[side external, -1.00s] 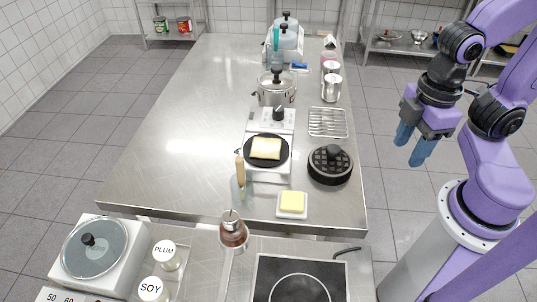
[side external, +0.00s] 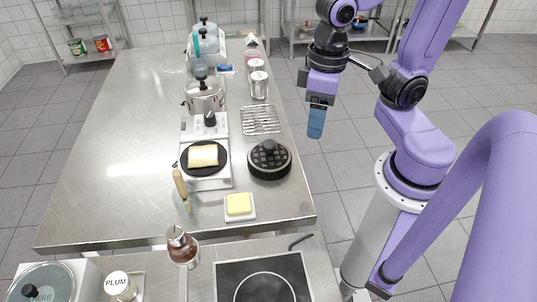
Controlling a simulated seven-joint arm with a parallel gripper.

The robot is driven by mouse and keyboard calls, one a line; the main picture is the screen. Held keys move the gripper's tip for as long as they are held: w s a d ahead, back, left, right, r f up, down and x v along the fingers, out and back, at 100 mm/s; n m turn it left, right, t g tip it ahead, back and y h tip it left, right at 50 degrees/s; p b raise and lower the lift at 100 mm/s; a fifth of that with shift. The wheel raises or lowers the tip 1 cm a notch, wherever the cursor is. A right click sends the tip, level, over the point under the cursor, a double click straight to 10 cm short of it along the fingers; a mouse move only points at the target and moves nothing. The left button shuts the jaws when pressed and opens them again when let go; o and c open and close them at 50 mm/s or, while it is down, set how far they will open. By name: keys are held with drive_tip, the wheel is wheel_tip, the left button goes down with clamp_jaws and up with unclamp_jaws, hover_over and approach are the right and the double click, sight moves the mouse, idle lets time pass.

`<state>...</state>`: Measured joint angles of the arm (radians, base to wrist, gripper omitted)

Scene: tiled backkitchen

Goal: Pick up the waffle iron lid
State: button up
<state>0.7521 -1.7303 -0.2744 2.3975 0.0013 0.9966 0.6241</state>
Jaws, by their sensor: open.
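The waffle iron lid (side external: 283,165) is a round black disc with a grid pattern and a black knob on top. It lies on the steel table near its right edge. To its left is a white appliance (side external: 221,182) with a round black plate (side external: 187,170) carrying a pale yellow food piece (side external: 203,156). My gripper (side external: 316,133) hangs above and to the right of the lid in the picture, apart from it, with its blue fingers pointing down. It is open and empty. The fingers overlap, so the gap between them is hidden.
A butter-like block sits on a white dish (side external: 250,213) in front. The table's left side (side external: 110,150) is clear.

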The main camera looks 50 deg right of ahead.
drive_tip(key=w+a+r+m, duration=0.2)
drive_tip(key=w+m, duration=0.3)
drive_tip(key=m, duration=0.5)
wheel_tip(320, 180, up, 3)
drive_tip(key=m, duration=1.2)
hover_over(269, 143)
drive_tip(key=f, duration=1.2)
drive_tip(key=shift+s+a, duration=0.2)
drive_tip(key=shift+s, duration=0.05)
drive_tip(key=shift+w+d+f, duration=0.1)
drive_tip(key=shift+f, duration=1.25)
drive_tip(key=shift+w+d+f, duration=0.1)
drive_tip(key=shift+f, duration=1.2)
clamp_jaws()
drive_tip(key=shift+r, duration=0.15)
